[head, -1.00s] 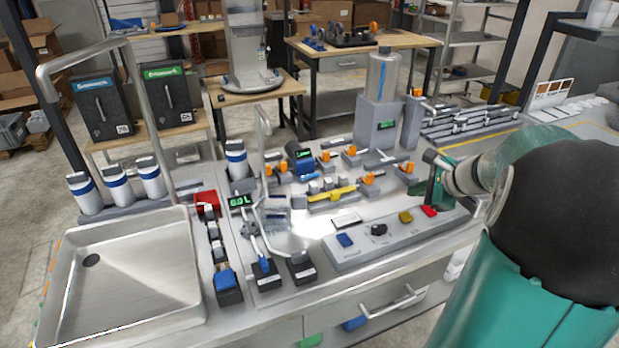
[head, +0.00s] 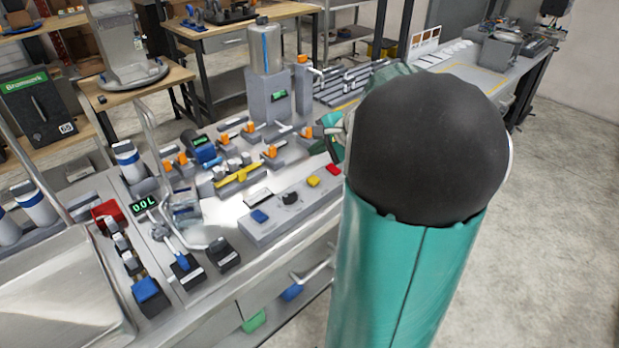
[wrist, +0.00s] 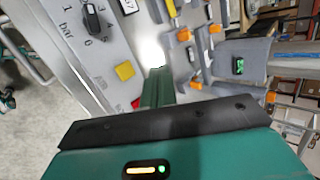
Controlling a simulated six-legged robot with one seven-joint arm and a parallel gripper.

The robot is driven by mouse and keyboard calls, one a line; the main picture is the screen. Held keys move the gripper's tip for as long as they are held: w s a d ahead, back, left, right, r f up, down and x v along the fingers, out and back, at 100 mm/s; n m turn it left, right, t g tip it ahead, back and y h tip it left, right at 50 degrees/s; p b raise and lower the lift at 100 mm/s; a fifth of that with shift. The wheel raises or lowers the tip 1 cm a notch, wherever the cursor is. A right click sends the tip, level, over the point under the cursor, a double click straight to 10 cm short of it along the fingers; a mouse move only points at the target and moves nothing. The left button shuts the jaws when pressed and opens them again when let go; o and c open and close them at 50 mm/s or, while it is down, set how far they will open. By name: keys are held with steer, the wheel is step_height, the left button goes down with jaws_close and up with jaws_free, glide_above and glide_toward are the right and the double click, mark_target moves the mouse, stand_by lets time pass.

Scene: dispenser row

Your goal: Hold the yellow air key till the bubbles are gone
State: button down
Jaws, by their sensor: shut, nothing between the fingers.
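The yellow air key (head: 313,181) is a small square key on a grey sloped panel, between a black knob (head: 291,198) and a red key (head: 333,169). In the wrist view the yellow key (wrist: 125,70) shows uncovered, left of my fingers. My gripper (wrist: 158,75) is shut and empty. Its fingers partly cover the red key (wrist: 137,103) in that view. In the head view my gripper (head: 333,135) is partly hidden by my arm, above and behind the panel's right end, apart from the yellow key. I cannot make out any bubbles.
A blue key (head: 259,216) sits at the panel's left end. Behind the panel stand a yellow bar (head: 238,177), several orange-handled valves and a tall steel cylinder (head: 265,50). A display (head: 143,205) reads 0.0 L. A sink (head: 60,290) lies at left.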

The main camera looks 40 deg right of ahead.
mark_target(316, 181)
step_height(316, 181, up, 3)
steer(key=n, duration=1.1)
steer(key=shift+a+f+h, duration=0.1)
steer(key=shift+f+h, duration=0.05)
steer(key=shift+h, duration=0.15)
steer(key=shift+f, duration=4.4)
steer(key=shift+f, duration=0.45)
steer(key=shift+f, duration=0.55)
steer(key=shift+r, duration=1)
